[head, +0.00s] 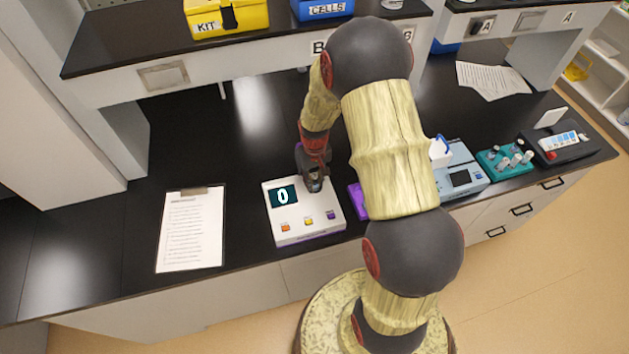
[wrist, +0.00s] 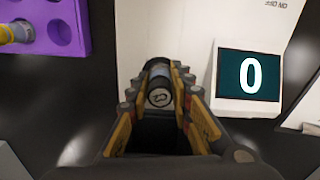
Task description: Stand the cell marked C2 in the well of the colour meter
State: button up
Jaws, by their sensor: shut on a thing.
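The colour meter (head: 290,235) is a white box on the black bench in the head view, with a dark screen reading 0 and orange, yellow and purple buttons. Its white top and screen (wrist: 249,75) fill the upper right of the wrist view. My gripper (head: 315,182) is over the meter's back right part. The cell's lower end and the meter's well are hidden, so I cannot tell whether the cell is in the well.
A purple rack (head: 357,200) stands just right of the meter, partly behind my arm; its holes and a yellow-capped cell show in the wrist view (wrist: 62,45). A clipboard (head: 191,230) lies to the left. An overhead shelf (head: 250,55) runs behind.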

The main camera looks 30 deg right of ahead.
jog(key=o, duration=0.9)
jog(key=o, duration=0.4)
jog(key=o, duration=0.3)
jog(key=shift+r, duration=0.1)
jog(key=shift+r+p, duration=2.1)
jog(key=shift+r, duration=1.35)
jog(key=shift+s, duration=0.1)
